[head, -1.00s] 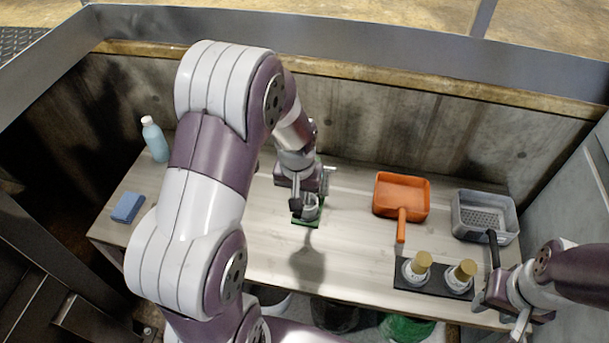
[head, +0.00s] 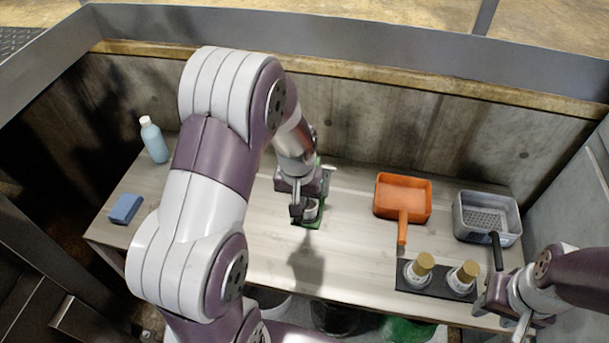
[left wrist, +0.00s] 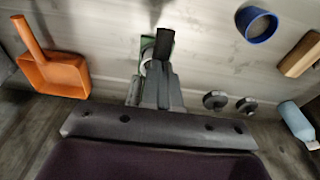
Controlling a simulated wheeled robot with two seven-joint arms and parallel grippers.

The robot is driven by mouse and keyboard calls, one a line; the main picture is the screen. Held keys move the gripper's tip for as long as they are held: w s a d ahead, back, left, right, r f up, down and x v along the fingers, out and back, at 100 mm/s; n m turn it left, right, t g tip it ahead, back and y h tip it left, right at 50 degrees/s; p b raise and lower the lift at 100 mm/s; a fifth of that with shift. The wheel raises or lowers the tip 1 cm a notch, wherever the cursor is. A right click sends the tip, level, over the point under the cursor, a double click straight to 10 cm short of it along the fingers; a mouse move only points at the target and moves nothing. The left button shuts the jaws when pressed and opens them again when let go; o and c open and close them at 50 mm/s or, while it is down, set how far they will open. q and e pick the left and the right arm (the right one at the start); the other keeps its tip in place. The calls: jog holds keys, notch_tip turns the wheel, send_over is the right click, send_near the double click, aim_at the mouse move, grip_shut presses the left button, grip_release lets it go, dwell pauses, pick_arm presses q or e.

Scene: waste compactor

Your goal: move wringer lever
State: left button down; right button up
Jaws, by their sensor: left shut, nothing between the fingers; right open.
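A grey box with a perforated insert (head: 487,218) stands at the right end of the bench and looks like the wringer. A black handle (head: 497,252), probably its lever, sticks out toward me. My right gripper (head: 501,314) is open just in front of the handle's end; I cannot tell whether they touch.
An orange dustpan (head: 403,195) lies between the grippers. Two gold-capped jars stand on a black tray (head: 410,283) beside my right gripper. The left wrist view shows a blue cup (left wrist: 256,24) and wooden block (left wrist: 300,55).

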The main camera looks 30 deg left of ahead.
pick_arm(q)
jog(key=shift+s+r+p, duration=0.3)
jog(key=shift+r+p, duration=0.45)
jog(key=shift+r, duration=0.05)
jog(key=shift+s+d+r+p, duration=0.15)
jog(key=shift+s+r+p, duration=0.2)
jog(key=shift+r+p, duration=0.1)
jog(key=r+p, duration=0.5)
jog(key=shift+s+d+r, duration=0.1)
jog(key=shift+s+r, duration=0.15)
jog(key=shift+s, duration=0.05)
